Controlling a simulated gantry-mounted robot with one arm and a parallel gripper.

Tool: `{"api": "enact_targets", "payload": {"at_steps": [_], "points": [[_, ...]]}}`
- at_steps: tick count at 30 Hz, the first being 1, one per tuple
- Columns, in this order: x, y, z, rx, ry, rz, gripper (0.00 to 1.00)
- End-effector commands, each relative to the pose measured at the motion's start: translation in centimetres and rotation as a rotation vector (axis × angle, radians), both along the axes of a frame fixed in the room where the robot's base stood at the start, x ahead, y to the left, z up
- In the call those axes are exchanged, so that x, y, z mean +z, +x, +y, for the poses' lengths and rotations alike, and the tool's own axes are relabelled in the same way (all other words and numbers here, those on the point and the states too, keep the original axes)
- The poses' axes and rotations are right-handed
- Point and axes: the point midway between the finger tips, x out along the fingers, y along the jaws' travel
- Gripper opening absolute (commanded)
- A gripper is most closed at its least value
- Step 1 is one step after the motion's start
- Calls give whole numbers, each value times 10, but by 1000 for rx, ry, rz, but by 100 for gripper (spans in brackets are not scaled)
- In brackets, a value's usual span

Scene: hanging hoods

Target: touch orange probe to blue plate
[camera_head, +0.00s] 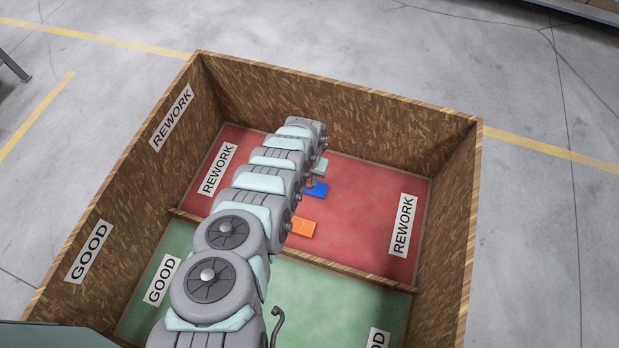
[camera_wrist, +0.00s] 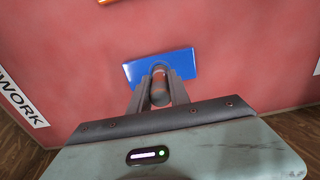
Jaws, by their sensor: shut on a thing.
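The blue plate (camera_head: 318,190) lies on the red floor of the crate's rework side, partly hidden by my arm. It also shows in the wrist view (camera_wrist: 184,62). My gripper (camera_wrist: 160,80) is over the near edge of the blue plate, shut on a grey, rounded probe with an orange band (camera_wrist: 160,72). The probe points down toward the plate. I cannot tell whether its tip touches the plate, as the tip is hidden.
An orange plate (camera_head: 302,227) lies on the red floor near the low divider (camera_head: 345,270). The green good side (camera_head: 335,296) is on the other side of that divider. High wooden walls (camera_head: 340,95) enclose both sides. The red floor to the right is clear.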

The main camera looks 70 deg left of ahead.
Motion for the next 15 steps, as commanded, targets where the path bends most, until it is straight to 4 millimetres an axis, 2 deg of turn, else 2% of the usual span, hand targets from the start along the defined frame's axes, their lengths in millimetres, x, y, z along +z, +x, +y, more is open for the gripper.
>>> {"api": "enact_targets", "payload": {"at_steps": [5,15], "points": [[-1,0,-1,0,-1,-1,0],[26,0,0,1,1,-1,0]]}}
